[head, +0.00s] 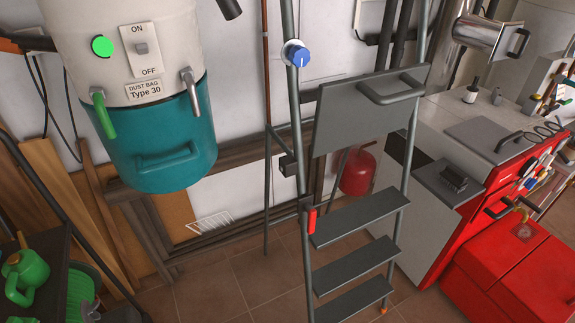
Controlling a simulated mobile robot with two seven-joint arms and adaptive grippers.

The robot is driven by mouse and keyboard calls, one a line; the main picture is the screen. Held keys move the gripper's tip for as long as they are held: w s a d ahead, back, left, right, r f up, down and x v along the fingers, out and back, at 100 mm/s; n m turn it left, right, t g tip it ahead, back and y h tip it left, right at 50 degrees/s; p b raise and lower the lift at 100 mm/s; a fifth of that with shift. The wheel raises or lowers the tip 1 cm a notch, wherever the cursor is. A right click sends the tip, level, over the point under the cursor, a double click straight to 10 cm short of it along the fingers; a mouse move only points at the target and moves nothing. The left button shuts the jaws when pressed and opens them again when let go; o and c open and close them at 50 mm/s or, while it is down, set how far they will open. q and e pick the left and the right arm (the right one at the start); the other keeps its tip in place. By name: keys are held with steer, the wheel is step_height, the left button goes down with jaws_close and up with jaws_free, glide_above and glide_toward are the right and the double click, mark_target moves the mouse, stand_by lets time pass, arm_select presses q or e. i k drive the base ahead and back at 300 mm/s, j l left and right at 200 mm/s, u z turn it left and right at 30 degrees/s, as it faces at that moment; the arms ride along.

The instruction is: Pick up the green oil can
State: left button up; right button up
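The green oil can (27,268) is at the far lower left of the head view. It has a rounded body, a spout pointing up and a looped handle on its lower side. It appears to stand on a dark shelf or cart (48,262) at the picture's left edge. Neither of my grippers is in view, so their state and distance from the can do not show.
A green coiled item (84,286) lies right of the can. A white and teal dust collector (160,140) hangs above. A grey stepladder (358,215) stands mid-view. Tiled floor (225,275) is clear between collector and ladder.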

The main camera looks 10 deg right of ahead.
mark_target(24, 271)
steer(key=u, duration=1.65)
